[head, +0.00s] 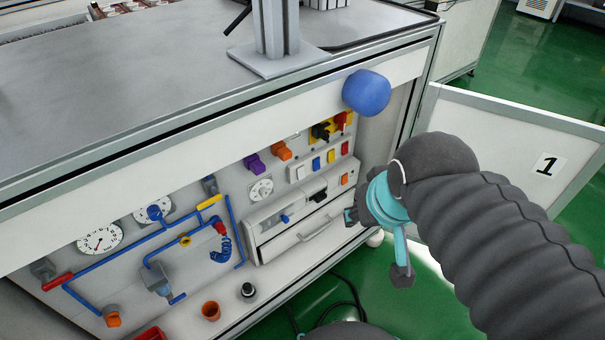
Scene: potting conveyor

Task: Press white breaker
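The white breaker (300,172) is a small white block at the left end of a row on the upper right of the panel. Blue (316,164), yellow (331,156) and red (345,148) blocks follow it to the right. My gripper (376,245) is at the right, in front of the cabinet, to the right of and below the white breaker in the picture. It is apart from the breaker. Its teal fingers are spread, with dark tips, and nothing shows between them. The breaker is in plain view.
An open door marked 1 (500,130) stands right. Blue pipes (130,245) and gauges are left.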

